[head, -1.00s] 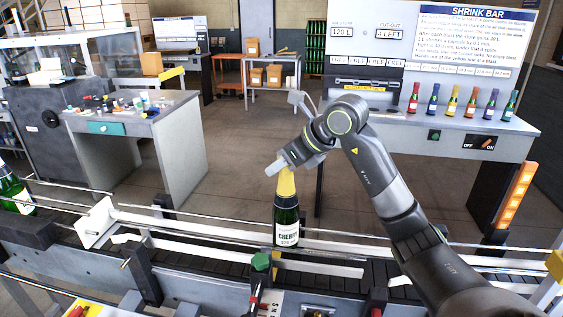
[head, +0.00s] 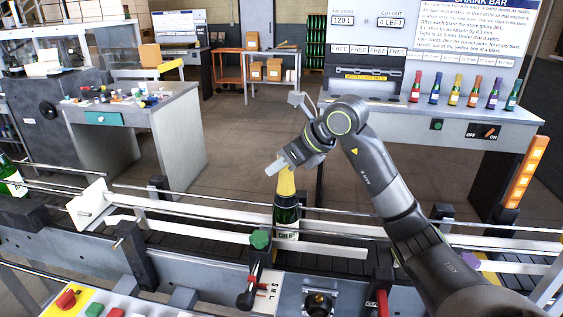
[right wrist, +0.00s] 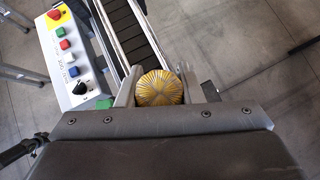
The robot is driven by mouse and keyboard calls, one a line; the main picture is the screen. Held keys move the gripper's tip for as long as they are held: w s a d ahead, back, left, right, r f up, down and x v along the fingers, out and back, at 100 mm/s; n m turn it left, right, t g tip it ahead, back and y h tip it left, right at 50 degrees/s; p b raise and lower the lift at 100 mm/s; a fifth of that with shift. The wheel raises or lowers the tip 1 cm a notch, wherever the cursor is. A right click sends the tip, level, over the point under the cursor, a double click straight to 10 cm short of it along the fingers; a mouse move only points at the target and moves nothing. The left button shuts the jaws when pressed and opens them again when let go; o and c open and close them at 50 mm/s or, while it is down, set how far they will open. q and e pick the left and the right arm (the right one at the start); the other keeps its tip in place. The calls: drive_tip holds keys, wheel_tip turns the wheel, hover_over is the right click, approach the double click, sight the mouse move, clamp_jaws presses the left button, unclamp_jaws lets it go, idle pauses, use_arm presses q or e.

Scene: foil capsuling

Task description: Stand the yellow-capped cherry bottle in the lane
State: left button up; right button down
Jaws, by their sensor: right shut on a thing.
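The cherry bottle (head: 286,217) is dark green with a yellow cap (head: 287,184) and a white label. It stands about upright at the conveyor lane (head: 342,262), behind the front white rail. Its foot is hidden, so I cannot tell whether it touches the belt. My right gripper (head: 282,168) is shut on the bottle at its yellow cap, from above. In the right wrist view, the round gold cap top (right wrist: 160,88) sits between the fingers, with the dark belt (right wrist: 130,35) beyond. My left gripper is not in view.
Another green bottle (head: 12,178) stands at the far left. A white plate (head: 90,203) stands at the lane's left. A green knob (head: 260,239) and red-handled lever (head: 247,296) are at the front. Small coloured bottles (head: 455,91) line the shrink bar bench (head: 450,125).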

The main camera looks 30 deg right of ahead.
drive_tip(key=shift+f+b, duration=0.3)
drive_tip(key=shift+b, duration=0.05)
idle(0.5)
drive_tip(key=c, duration=0.9)
unclamp_jaws()
drive_tip(key=shift+s, duration=0.1)
drive_tip(key=shift+f, duration=0.1)
drive_tip(key=b+v, duration=0.3)
drive_tip(key=v, duration=1.4)
drive_tip(key=shift+r+b, duration=0.25)
drive_tip(key=shift+b, duration=0.15)
drive_tip(key=shift+s+r, duration=0.1)
